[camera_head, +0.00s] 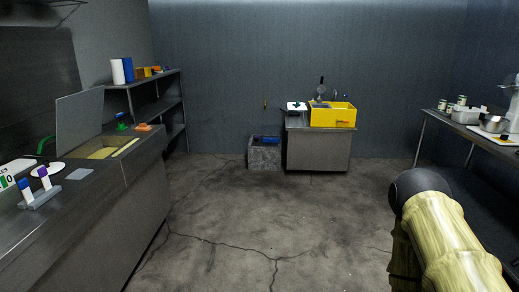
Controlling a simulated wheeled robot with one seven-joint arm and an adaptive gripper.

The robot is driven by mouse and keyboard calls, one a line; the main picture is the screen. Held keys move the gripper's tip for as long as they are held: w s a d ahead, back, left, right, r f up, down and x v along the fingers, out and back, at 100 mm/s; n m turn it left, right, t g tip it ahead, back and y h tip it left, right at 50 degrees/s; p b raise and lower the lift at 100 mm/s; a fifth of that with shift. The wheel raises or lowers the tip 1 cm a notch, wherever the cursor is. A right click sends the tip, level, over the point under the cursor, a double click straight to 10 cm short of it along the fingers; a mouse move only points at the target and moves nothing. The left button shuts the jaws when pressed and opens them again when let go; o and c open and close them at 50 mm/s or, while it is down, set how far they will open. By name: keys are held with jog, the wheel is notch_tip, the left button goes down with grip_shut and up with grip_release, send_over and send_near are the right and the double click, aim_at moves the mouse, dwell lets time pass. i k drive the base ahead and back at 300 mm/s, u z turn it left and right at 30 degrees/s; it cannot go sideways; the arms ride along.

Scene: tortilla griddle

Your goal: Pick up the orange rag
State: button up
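A small flat orange thing (143,127), which looks like the orange rag, lies on the left steel counter near its far end. It is too small to tell whether it is folded. My gripper is not in view. Part of my arm, pale yellow with a dark rounded end, shows at the lower right, far across the floor from the orange thing.
A steel counter (140,178) runs along the left, with an open lid (80,121). A shelf (157,106) behind it holds orange and blue items. A yellow basin (333,114) stands on a far cabinet. Another table (438,117) is at right. The middle floor (225,215) is clear.

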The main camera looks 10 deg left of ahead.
aim_at(143, 127)
jog(key=u, duration=0.2)
jog(key=i, duration=1.6)
jog(key=u, duration=0.8)
jog(key=i, duration=1.85)
jog(key=u, duration=0.5)
